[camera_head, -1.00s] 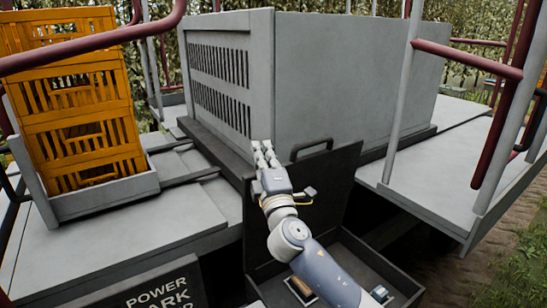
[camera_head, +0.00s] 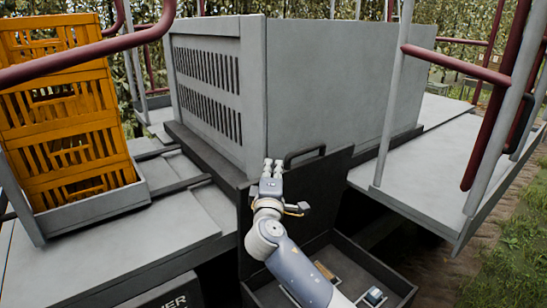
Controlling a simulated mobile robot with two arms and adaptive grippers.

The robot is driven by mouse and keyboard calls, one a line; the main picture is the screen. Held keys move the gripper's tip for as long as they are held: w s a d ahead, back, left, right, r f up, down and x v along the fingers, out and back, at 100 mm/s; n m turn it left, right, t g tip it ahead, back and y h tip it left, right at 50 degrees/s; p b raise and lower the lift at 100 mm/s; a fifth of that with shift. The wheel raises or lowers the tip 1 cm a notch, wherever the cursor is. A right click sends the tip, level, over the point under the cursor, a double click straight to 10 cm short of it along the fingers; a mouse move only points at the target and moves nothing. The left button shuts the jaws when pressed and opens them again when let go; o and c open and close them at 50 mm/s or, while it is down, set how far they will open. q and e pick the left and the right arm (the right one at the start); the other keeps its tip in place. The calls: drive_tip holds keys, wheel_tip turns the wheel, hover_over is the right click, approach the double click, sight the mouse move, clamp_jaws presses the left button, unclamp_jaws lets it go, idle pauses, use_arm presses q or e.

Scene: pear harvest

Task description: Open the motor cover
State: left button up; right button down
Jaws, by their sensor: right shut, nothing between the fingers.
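A large grey box-shaped cover (camera_head: 330,85) with slotted vents on its left face stands on a dark base; I take it to be the motor cover, and it looks closed. My right gripper (camera_head: 272,166) is shut and empty, its fingers pointing up and away in front of the cover's near lower corner. My left gripper is not in view.
Below the lid is an open dark bin (camera_head: 389,275) with a brown item (camera_head: 325,270) and a small item (camera_head: 373,296). Orange crates (camera_head: 66,125) stand at left. Red rails (camera_head: 457,63) and grey posts (camera_head: 396,95) flank the platform (camera_head: 430,185) at right.

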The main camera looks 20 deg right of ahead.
drive_tip(key=shift+p+x, duration=0.3)
drive_tip(key=shift+x, duration=0.75)
drive_tip(key=shift+w+d, duration=0.1)
drive_tip(key=shift+w, duration=0.05)
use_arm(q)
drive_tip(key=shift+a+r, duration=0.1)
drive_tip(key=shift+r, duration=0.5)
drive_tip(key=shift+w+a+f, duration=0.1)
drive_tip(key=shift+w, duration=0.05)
